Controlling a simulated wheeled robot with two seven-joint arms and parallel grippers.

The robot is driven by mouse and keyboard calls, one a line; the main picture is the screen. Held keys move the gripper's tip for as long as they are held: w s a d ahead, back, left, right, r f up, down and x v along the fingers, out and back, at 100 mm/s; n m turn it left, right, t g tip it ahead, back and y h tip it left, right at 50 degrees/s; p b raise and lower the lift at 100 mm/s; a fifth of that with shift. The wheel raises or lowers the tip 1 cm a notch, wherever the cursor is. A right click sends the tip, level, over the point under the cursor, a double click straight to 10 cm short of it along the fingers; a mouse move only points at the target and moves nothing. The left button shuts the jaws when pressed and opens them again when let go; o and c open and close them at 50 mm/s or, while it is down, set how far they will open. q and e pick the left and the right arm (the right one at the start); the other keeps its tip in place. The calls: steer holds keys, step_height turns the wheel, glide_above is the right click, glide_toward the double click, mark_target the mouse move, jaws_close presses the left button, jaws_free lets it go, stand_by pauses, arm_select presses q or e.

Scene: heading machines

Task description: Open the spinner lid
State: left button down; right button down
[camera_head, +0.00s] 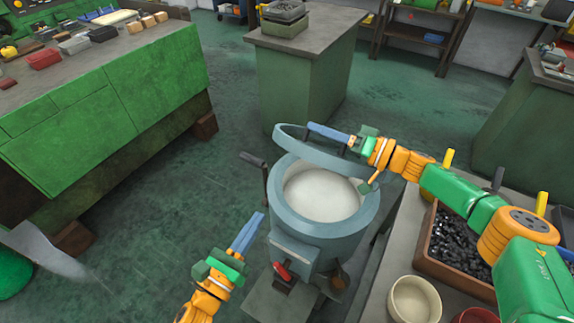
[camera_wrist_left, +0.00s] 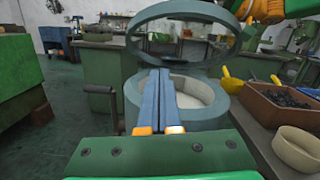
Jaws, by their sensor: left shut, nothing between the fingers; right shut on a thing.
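The spinner (camera_head: 288,217) is a grey-blue drum with a pale, bowl-like inside. Its ring-shaped lid (camera_head: 287,138) is tilted up over the back of the drum, clear of the front rim. In the left wrist view the raised lid (camera_wrist_left: 136,32) shows as a ring above the drum (camera_wrist_left: 213,117). My right gripper (camera_head: 312,127) is shut on the lid at its upper far edge; the exact contact is partly hidden. My left gripper (camera_head: 258,219) is shut and empty, left of and in front of the drum. Its blue fingers (camera_wrist_left: 160,75) point toward the drum.
A crank handle (camera_head: 253,159) sticks out left of the drum. On the right, a bench holds a tray of dark parts (camera_head: 428,258) and a cream bowl (camera_head: 414,300). A green workbench (camera_head: 110,110) stands left and a green cabinet (camera_head: 300,80) behind. The floor between is clear.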

arm_select(q)
step_height(320, 180, up, 2)
steer(key=d+m+h, duration=0.1)
steer(key=m, duration=0.2)
glide_toward(296, 154)
steer(key=w+d+f, duration=0.2)
steer(key=w+f, duration=0.1)
steer(key=f, duration=0.1)
steer(key=shift+w+d+r, duration=0.3)
steer(key=shift+w+r, duration=0.4)
steer(key=shift+r, duration=0.25)
steer(key=shift+w+d+r, duration=0.3)
steer(key=shift+w+r, duration=0.45)
steer(key=shift+r, duration=0.15)
